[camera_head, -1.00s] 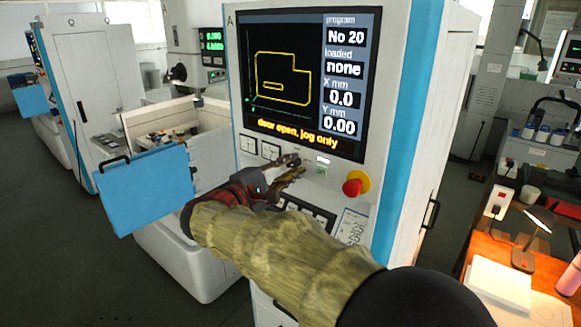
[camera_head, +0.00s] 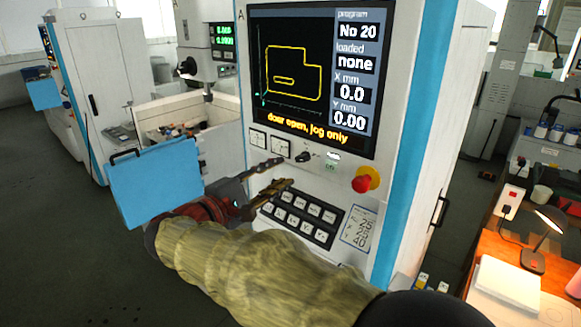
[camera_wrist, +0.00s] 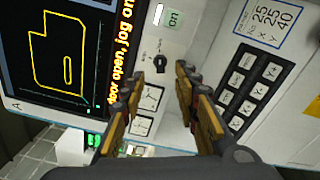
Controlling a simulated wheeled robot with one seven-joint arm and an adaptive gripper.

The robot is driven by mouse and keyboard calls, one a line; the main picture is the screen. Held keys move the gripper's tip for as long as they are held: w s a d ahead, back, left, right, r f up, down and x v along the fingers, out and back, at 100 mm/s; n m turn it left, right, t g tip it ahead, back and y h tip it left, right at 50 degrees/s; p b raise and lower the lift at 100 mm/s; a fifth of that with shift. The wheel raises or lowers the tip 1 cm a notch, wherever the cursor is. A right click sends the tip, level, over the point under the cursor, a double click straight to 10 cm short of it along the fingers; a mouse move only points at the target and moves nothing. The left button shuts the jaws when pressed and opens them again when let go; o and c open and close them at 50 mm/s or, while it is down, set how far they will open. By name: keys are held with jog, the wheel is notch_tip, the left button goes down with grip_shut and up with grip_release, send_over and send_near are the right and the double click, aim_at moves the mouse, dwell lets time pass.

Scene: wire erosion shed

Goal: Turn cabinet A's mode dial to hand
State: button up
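Cabinet A (camera_head: 407,130) is white with a blue edge stripe and a screen (camera_head: 312,75) reading "door open, jog only". A small black dial (camera_head: 303,157) sits on the panel below the screen, between two gauges and a green label; its setting is too small to read. In the wrist view the dial (camera_wrist: 160,62) shows between and beyond my fingertips. My gripper (camera_head: 284,174) is open and empty, to the lower left of the dial in the head view and apart from it. The open fingers also show in the wrist view (camera_wrist: 160,76).
A red emergency button (camera_head: 362,184) on a yellow base is right of the dial. A black keypad (camera_head: 302,219) and a note card (camera_head: 358,228) lie below. A blue door panel (camera_head: 155,182) hangs at the left. A lamp-lit bench (camera_head: 490,245) stands at the right.

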jog(key=shift+v, duration=1.65)
jog(key=s+d+f+n+g+y, duration=0.1)
jog(key=s+f+g+y, duration=0.1)
jog(key=f, duration=0.5)
jog(key=s+d+f+g+y, duration=0.1)
jog(key=s+f+g, duration=0.1)
jog(key=f, duration=0.5)
jog(key=s+d+f+m+g+y, duration=0.2)
jog(key=s+d+f+g, duration=0.2)
jog(key=s+d+f, duration=0.25)
jog(key=s+d+f+m+g+y, duration=0.1)
jog(key=s+d+m+y, duration=0.3)
jog(key=s, duration=0.3)
jog(key=s+d+m+g+y, duration=0.2)
jog(key=s+d+m, duration=0.25)
jog(key=s, duration=0.25)
jog(key=s+d+r+m+t, duration=0.1)
jog(key=s+d+r+m, duration=0.1)
jog(key=d, duration=0.2)
jog(key=s+d+r+m+t, duration=0.1)
jog(key=d+r+m, duration=0.1)
jog(key=d, duration=0.3)
jog(key=shift+s+m, duration=0.35)
jog(key=shift+s, duration=0.05)
